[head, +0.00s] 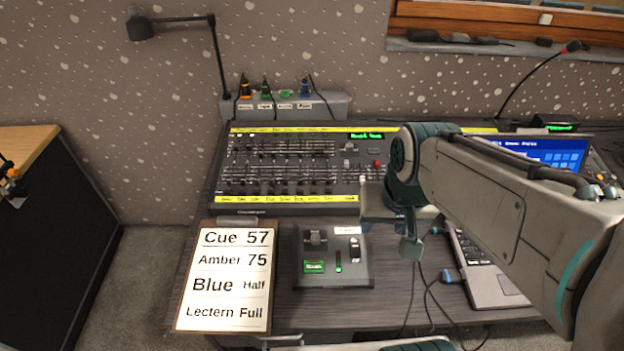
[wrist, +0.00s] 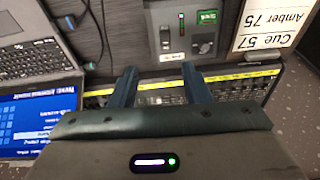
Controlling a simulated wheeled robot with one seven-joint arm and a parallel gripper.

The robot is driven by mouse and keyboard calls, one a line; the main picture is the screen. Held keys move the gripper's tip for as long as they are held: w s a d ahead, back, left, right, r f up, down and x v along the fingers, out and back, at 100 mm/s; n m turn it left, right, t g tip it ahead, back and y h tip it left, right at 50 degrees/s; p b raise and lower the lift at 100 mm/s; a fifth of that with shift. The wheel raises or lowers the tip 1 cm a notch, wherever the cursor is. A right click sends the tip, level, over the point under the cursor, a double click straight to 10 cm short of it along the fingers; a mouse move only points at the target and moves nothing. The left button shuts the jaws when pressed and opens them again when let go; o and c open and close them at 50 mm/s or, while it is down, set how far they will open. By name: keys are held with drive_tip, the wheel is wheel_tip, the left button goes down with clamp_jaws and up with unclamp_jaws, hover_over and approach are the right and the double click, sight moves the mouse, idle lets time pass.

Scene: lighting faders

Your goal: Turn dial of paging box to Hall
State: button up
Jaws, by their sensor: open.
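The paging box seems to be the small dark box (head: 350,277) on the desk in front of the lighting console. A dark knob, likely its dial (head: 316,237), sits at its upper left, above a small green display (head: 314,267) whose text is too small to read. In the wrist view the box (wrist: 182,15) appears upside down, with the dial (wrist: 205,47) below the display (wrist: 207,17). My gripper (wrist: 158,72) is open and empty, its fingers over the console edge. In the head view it (head: 405,235) is right of the box, apart from it.
A cue card on a clipboard (head: 226,279) lies left of the box. The lighting console (head: 290,170) spans behind it. A laptop (head: 495,265) and loose cables lie to the right. A gooseneck lamp (head: 218,60) stands at the back left.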

drive_tip(key=w+a+m+g+y+p, duration=0.1)
drive_tip(key=w+a+m+g+p, duration=0.1)
drive_tip(key=w+a+m+p, duration=0.3)
drive_tip(key=m+h+p, duration=0.1)
drive_tip(key=m+p, duration=0.3)
drive_tip(key=p, duration=0.1)
approach(315, 236)
drive_tip(key=f, duration=0.3)
drive_tip(key=f+b, duration=0.1)
drive_tip(key=f, duration=0.2)
drive_tip(key=f+b, duration=0.1)
drive_tip(key=f, duration=0.1)
drive_tip(key=shift+w+a+f, duration=0.1)
drive_tip(key=shift+w+f, duration=0.15)
drive_tip(key=shift+f, duration=0.15)
clamp_jaws()
